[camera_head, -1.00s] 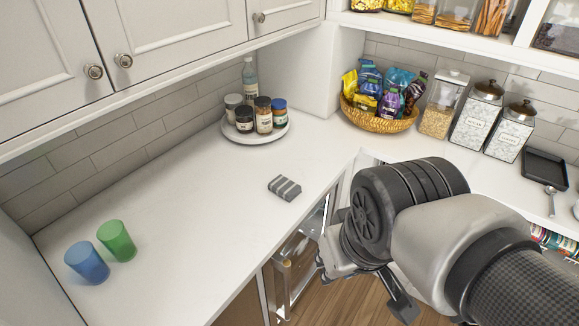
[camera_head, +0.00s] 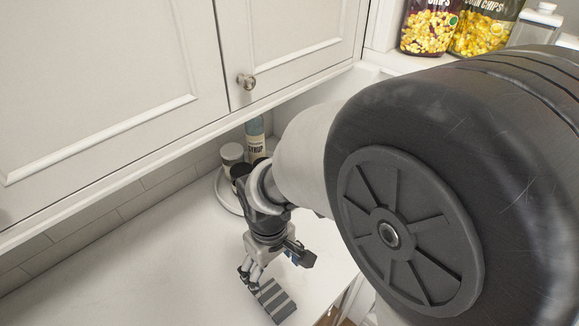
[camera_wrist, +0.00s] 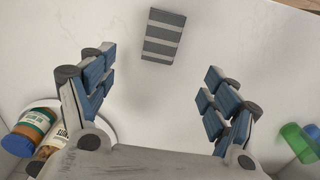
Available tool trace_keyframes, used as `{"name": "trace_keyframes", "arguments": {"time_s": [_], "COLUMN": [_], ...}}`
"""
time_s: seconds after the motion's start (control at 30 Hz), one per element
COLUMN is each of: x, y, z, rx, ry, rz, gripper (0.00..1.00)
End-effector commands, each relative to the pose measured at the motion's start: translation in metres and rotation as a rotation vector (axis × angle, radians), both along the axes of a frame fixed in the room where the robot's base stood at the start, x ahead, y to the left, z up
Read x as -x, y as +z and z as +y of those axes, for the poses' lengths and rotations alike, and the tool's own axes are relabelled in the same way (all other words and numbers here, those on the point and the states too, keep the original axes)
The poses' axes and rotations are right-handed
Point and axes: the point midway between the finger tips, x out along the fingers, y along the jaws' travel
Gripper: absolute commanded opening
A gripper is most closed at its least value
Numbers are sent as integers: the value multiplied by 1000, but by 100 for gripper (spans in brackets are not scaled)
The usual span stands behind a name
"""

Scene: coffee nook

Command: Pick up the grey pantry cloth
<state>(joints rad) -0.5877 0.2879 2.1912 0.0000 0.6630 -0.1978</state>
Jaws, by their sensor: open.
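The grey pantry cloth (camera_head: 275,301) is a small folded block with light and dark grey stripes, lying flat on the white counter. In the wrist view the cloth (camera_wrist: 163,36) is at the top centre, just beyond and between the fingertips, apart from them. My gripper (camera_wrist: 155,72) is open with nothing between its blue-padded fingers. In the head view my gripper (camera_head: 257,277) points down above the counter beside the cloth, close to its upper left end. Whether a fingertip touches the cloth is not clear there.
A round white tray (camera_head: 224,193) with jars and a syrup bottle (camera_head: 255,140) stands behind my gripper, partly hidden by my arm. Wall cabinets (camera_head: 110,90) hang above the counter.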

Motion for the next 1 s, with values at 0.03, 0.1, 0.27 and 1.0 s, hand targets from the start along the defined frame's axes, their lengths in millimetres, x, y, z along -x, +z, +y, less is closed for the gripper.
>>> {"name": "trace_keyframes", "arguments": {"time_s": [0.03, 0.1, 0.27, 1.0], "x": [1, 1, 1, 1], "y": [-14, -30, -65, -151], "z": [-1, -1, -1, 0], "rx": [3, 3, 3, 1], "ry": [-1, -1, -2, -3], "rz": [4, 4, 4, 3], "gripper": [80, 80, 80, 80]}}
